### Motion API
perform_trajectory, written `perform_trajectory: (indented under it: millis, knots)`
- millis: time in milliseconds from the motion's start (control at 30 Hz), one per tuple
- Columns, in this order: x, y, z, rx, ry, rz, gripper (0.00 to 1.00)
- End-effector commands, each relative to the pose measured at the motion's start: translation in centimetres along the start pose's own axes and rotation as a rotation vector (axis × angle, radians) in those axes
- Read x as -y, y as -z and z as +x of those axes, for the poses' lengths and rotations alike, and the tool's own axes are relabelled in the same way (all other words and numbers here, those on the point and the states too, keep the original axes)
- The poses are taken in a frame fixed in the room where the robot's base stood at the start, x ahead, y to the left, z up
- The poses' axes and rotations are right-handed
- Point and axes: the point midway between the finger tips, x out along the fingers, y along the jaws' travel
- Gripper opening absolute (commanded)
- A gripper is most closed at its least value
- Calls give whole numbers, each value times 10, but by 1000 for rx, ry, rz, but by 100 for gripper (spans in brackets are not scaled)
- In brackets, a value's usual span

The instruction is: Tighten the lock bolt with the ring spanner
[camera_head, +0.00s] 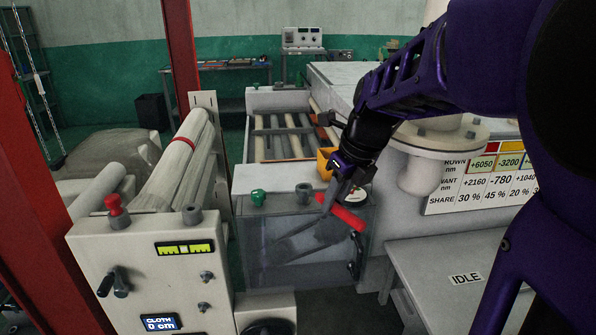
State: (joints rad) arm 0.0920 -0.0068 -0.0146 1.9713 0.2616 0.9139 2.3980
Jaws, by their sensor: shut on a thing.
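My gripper (340,192) is in the middle of the picture, pointing down in front of the grey cabinet with the dark glassy front. It is shut on what looks like the ring spanner, whose red part (348,217) shows just below and right of the fingers. The spanner's ring end is not clear at this size. A grey bolt-like knob (304,190) and a green knob (258,197) stand on the cabinet's top edge, left of my gripper. I cannot tell which of them is the lock bolt, and no contact with the spanner is visible.
The cabinet (275,245) stands below my gripper. A yellow container (326,163) is close behind it. A roller machine (140,265) with a red knob fills the left. A grey bench (450,265) marked IDLE and a figures board (478,180) are at right.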

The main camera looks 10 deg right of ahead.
Motion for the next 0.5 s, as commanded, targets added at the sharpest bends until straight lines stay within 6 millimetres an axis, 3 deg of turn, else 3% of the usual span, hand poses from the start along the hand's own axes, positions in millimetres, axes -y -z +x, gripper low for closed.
perform_trajectory:
  millis: [500]
  knots:
    - [0, 1, 4, 1, 0, 0, 0]
